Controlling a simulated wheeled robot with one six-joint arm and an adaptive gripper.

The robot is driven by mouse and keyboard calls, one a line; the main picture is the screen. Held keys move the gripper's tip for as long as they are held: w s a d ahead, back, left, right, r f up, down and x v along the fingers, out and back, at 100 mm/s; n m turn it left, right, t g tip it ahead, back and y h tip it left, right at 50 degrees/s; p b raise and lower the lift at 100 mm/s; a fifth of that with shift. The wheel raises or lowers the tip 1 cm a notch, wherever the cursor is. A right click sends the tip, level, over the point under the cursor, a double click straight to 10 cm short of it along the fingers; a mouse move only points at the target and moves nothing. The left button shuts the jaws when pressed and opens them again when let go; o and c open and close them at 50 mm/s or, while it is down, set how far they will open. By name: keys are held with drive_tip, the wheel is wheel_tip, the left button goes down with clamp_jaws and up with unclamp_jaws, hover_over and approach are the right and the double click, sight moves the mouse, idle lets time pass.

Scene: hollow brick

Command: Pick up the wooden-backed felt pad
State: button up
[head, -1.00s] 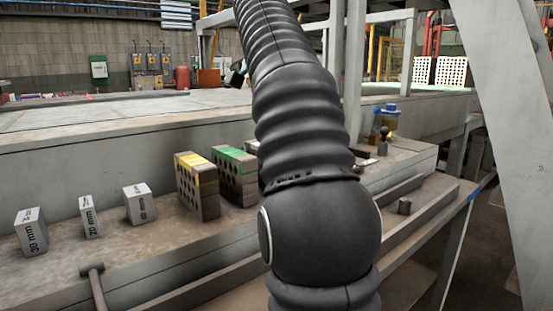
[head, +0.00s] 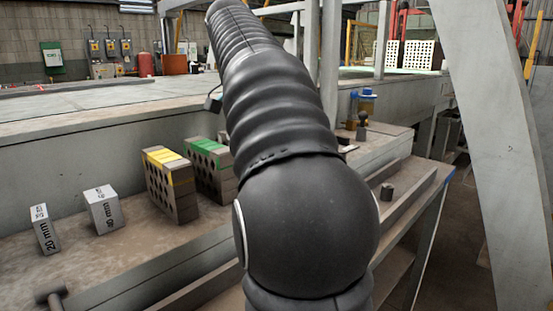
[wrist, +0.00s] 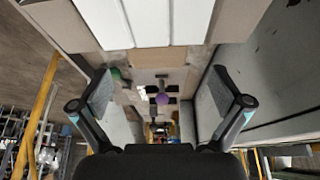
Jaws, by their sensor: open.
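My gripper (wrist: 160,84) is open in the wrist view, with one finger on each side and nothing held between them. I cannot make out the wooden-backed felt pad with certainty in either view. Between and beyond the fingers lie small dark pieces, a purple ball-shaped knob (wrist: 162,98) and a green one (wrist: 116,74). A tan block with white bands (wrist: 140,22) fills the top of the wrist view, close to the camera. In the head view my black arm covers the middle of the bench and hides the gripper.
A yellow-banded hollow brick (head: 172,186) and a green-banded one (head: 210,168) stand on the bench left of my arm. Grey blocks marked 40 mm (head: 103,211) and 20 mm (head: 44,230) stand further left. A blue-lidded jar (head: 365,104) stands behind, right of my arm.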

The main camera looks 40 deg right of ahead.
drive_tip(key=shift+x, duration=2.85)
drive_tip(key=shift+s+d, duration=0.1)
drive_tip(key=shift+s, duration=0.1)
drive_tip(key=c, duration=1.2)
